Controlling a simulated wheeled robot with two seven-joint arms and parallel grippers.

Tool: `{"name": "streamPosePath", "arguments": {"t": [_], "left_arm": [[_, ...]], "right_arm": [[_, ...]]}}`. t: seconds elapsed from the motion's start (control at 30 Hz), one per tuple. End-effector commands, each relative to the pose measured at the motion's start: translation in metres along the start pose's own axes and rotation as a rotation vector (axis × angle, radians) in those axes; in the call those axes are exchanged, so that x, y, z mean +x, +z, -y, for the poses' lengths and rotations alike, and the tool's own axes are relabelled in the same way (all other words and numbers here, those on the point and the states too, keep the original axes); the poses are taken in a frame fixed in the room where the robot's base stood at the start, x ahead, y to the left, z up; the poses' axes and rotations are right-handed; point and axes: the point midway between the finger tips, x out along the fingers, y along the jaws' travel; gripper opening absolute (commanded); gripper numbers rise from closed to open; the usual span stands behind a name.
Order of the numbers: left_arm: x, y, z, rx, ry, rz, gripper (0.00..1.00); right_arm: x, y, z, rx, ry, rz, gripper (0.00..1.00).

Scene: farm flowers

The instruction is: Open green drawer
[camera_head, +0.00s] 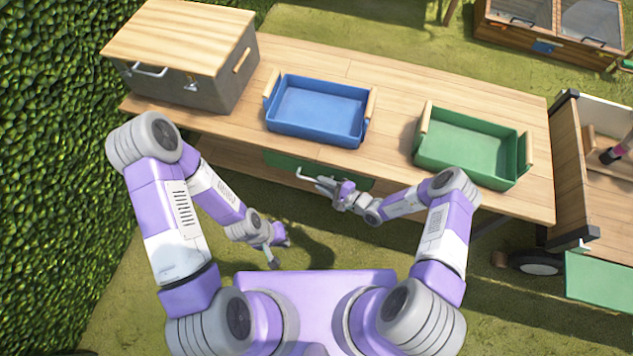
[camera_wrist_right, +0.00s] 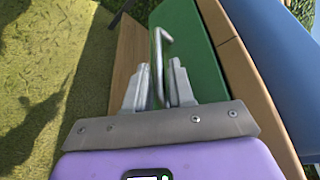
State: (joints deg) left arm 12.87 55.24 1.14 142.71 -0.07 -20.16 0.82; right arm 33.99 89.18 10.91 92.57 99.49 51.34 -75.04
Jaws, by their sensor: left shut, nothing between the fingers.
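The green drawer (camera_head: 280,160) is under the front edge of the wooden table, and its front shows below the tabletop. In the right wrist view the green drawer front (camera_wrist_right: 190,45) carries a thin grey metal handle (camera_wrist_right: 158,55). My right gripper (camera_head: 320,184) is at the drawer front. Its fingers (camera_wrist_right: 160,88) are apart, with the handle reaching into the gap between them; I cannot tell whether they touch it. My left gripper (camera_head: 279,252) is shut and empty, low over the grass and away from the drawer.
On the table (camera_head: 390,90) stand a grey chest with a wooden lid (camera_head: 185,50), a blue tray (camera_head: 317,108) and a green tray (camera_head: 468,148). A hedge (camera_head: 50,150) is at the left. A wooden cart (camera_head: 575,165) stands at the right.

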Motion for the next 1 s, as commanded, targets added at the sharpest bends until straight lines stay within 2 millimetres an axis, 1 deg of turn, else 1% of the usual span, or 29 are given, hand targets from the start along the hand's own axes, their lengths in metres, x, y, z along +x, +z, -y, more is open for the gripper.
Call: {"name": "streamPosePath", "arguments": {"t": [0.03,0.2,0.33,0.57,0.7,0.73,1.0], "left_arm": [[0.005,0.0,0.002,0.0,0.0,0.0,0.0],[0.01,0.0,0.004,0.0,0.0,0.0,0.0],[0.011,0.0,0.004,0.0,0.0,0.0,0.0],[0.011,0.0,0.004,0.0,0.0,0.0,0.0],[0.011,0.0,0.004,0.0,0.0,0.0,0.0],[0.011,0.0,0.004,0.0,0.0,0.0,0.0],[0.011,0.0,0.004,0.0,0.0,0.0,0.0]], "right_arm": [[0.009,-0.001,-0.002,-0.001,0.001,0.002,0.23],[0.028,0.0,-0.002,0.0,0.002,0.001,0.23],[0.032,0.0,-0.001,0.0,0.002,0.001,0.23],[0.033,0.001,-0.001,0.001,0.002,0.001,0.23],[0.033,0.001,-0.001,0.001,0.002,0.001,0.02],[0.033,0.001,-0.001,0.001,0.002,0.001,0.0],[0.032,0.001,0.0,0.001,0.002,0.001,0.0]]}}
